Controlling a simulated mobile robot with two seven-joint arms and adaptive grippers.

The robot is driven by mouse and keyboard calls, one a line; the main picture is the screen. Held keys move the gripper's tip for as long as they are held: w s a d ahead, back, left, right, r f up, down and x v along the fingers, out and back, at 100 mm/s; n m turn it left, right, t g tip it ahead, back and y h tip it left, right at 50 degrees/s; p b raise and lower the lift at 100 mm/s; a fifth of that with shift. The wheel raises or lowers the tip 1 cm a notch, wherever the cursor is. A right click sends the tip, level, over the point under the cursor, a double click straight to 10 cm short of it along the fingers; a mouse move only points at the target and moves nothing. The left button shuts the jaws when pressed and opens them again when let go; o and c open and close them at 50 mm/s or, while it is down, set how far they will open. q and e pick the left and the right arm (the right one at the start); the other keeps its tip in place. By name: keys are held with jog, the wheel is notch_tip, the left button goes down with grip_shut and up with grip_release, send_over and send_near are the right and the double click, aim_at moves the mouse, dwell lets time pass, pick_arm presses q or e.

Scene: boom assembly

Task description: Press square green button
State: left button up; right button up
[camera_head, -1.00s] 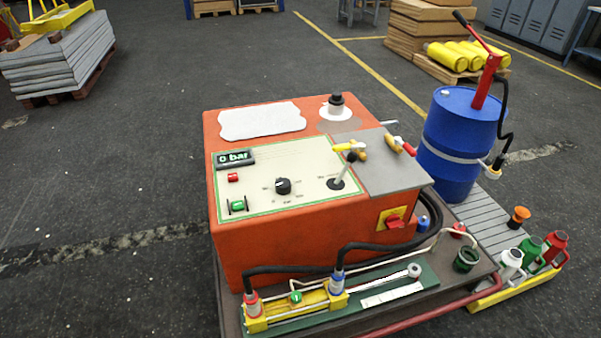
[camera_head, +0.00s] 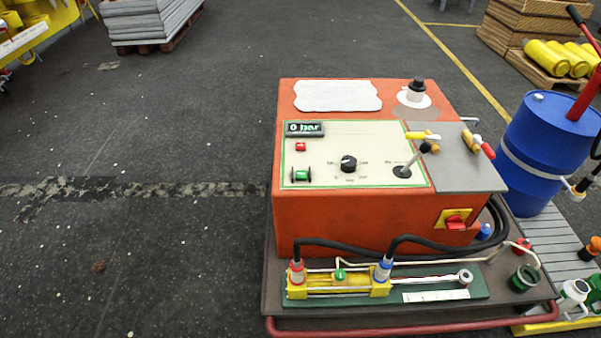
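The square green button (camera_head: 301,175) sits between two dark guards at the lower left of the cream control panel (camera_head: 325,139). The panel is on top of the orange machine (camera_head: 350,220). A black dial (camera_head: 348,163) is to the right of the green button, and a lever (camera_head: 410,163) stands further right. Neither of my grippers is in view.
A yellow cylinder (camera_head: 380,280) with hoses lies on the cart in front. A blue drum (camera_head: 545,150) with a red hand pump stands at right. A pallet of grey slabs (camera_head: 150,22) is at the back left. The floor left of the machine is clear.

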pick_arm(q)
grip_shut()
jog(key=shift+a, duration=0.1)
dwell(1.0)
